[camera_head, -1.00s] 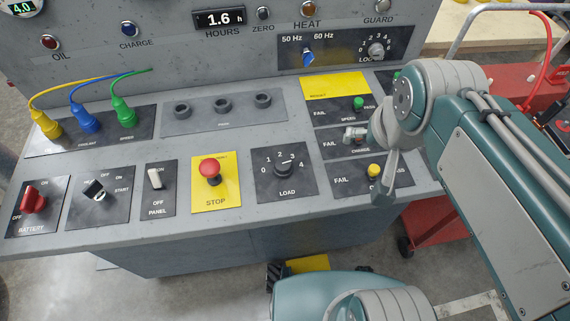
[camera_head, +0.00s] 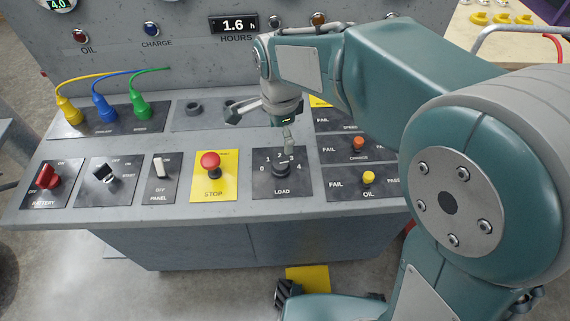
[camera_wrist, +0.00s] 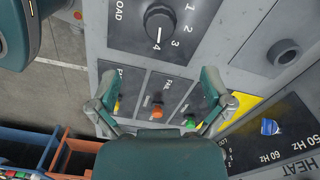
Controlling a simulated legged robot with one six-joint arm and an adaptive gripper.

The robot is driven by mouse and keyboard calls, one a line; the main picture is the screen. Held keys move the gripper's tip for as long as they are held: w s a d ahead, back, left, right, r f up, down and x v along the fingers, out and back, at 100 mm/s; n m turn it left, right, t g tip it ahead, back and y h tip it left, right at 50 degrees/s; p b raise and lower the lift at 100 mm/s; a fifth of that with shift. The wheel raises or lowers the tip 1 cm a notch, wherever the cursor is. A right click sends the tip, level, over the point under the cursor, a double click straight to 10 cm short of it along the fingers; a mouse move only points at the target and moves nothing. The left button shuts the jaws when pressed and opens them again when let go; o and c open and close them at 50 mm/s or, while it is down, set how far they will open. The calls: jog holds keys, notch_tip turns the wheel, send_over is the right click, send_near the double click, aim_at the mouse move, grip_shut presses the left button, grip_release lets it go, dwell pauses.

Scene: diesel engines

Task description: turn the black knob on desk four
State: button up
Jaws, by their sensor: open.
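The black LOAD knob (camera_head: 280,171) sits on a dark panel marked 0 to 4 on the grey desk. It also shows at the top of the wrist view (camera_wrist: 160,22), where its white mark points toward the 4. My gripper (camera_head: 262,129) is open and empty above and behind the knob; one finger overlaps the panel's upper edge in the head view. In the wrist view, my gripper's fingers (camera_wrist: 160,113) are spread wide, with the knob beyond them. I see no contact with the knob.
A red STOP button (camera_head: 211,160) on a yellow plate stands just left of the LOAD panel. Orange (camera_head: 358,143) and yellow (camera_head: 369,177) buttons are to its right. Cable plugs (camera_head: 103,106) stand at the back left. My arm covers much of the right side.

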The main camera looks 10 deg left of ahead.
aim_at(280, 163)
notch_tip(280, 163, down, 10)
jog(key=shift+f, duration=0.15)
jog(key=shift+a, duration=0.1)
jog(key=c, duration=1.2)
